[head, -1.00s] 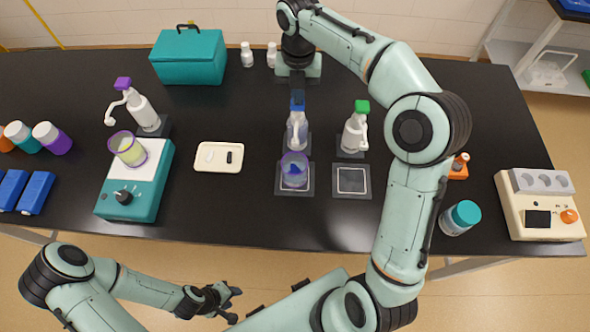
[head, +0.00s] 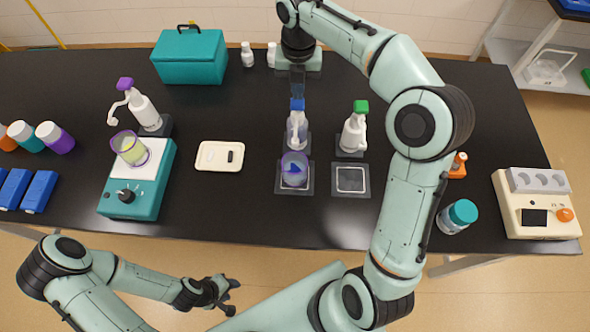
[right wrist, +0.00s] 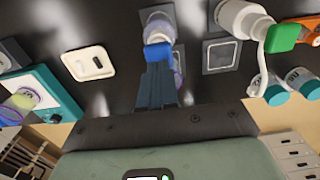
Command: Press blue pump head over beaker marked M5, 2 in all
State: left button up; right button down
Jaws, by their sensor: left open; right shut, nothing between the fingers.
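The pump bottle with the blue head (head: 298,104) stands on a dark base in the middle of the black bench. A purple-tinted beaker (head: 294,172) with a blue mark stands on the pad in front of it; I cannot read its marking. My right gripper (head: 298,92) is shut and empty, pointing down just above the blue head. In the right wrist view its fingers (right wrist: 157,88) hide much of the bottle and beaker, with the blue head (right wrist: 158,52) at their tips. I cannot tell whether they touch. My left gripper (head: 222,292) is open and empty in front of the bench.
A green-headed pump (head: 354,132) stands to the right, behind an empty pad (head: 351,180). A purple-headed pump (head: 140,105) stands at left behind a teal stirrer (head: 135,190) bearing a yellowish beaker (head: 130,150). A cream tray (head: 207,163) lies between. My right arm spans the bench's right side.

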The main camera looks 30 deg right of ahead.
notch_tip(320, 180, up, 2)
jog(key=shift+w+r+p, duration=0.1)
jog(key=shift+p, duration=0.35)
jog(key=shift+w+r+p, duration=0.2)
jog(key=shift+r+p, duration=0.1)
jog(key=shift+r, duration=0.45)
pick_arm(q)
jog(key=shift+w+r, duration=1.1)
jog(key=shift+w, duration=0.25)
pick_arm(e)
jog(key=shift+s+r, duration=0.2)
jog(key=shift+r, duration=0.75)
